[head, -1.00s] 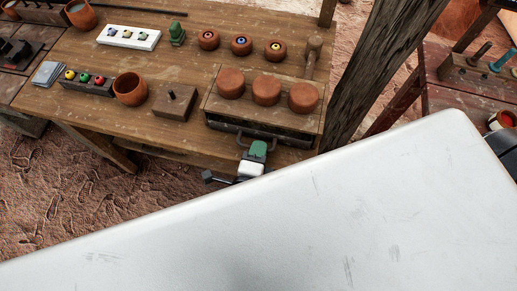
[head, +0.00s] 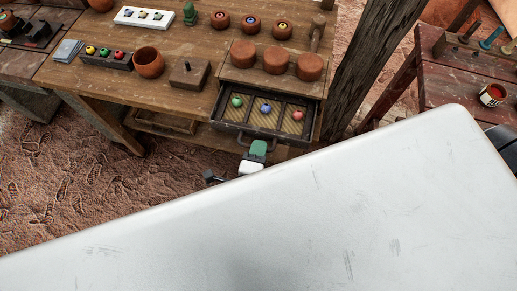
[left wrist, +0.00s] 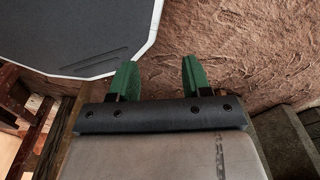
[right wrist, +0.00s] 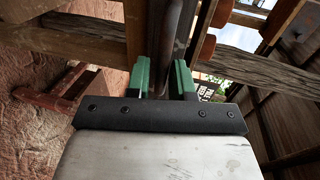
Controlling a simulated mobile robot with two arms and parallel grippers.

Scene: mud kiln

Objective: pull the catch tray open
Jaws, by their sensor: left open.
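The catch tray (head: 224,126) stands out from under the low wooden stand on the workbench, its inside showing. It has three compartments, holding a green ball (head: 237,101), a blue ball (head: 265,107) and a red ball (head: 297,115). My right gripper (head: 257,149) is at the tray's front handle. In the right wrist view a dark bar runs between its green fingers (right wrist: 161,78), which are shut on it; the contact is partly hidden. My left gripper (left wrist: 160,75) is open and empty over bare ground, away from the tray.
Three round clay pieces (head: 275,59) sit on the stand above the tray. A clay cup (head: 149,62) and a wooden block with a peg (head: 189,74) stand to its left. A wooden post (head: 364,60) rises to the right. Bare ground (head: 70,190) lies in front.

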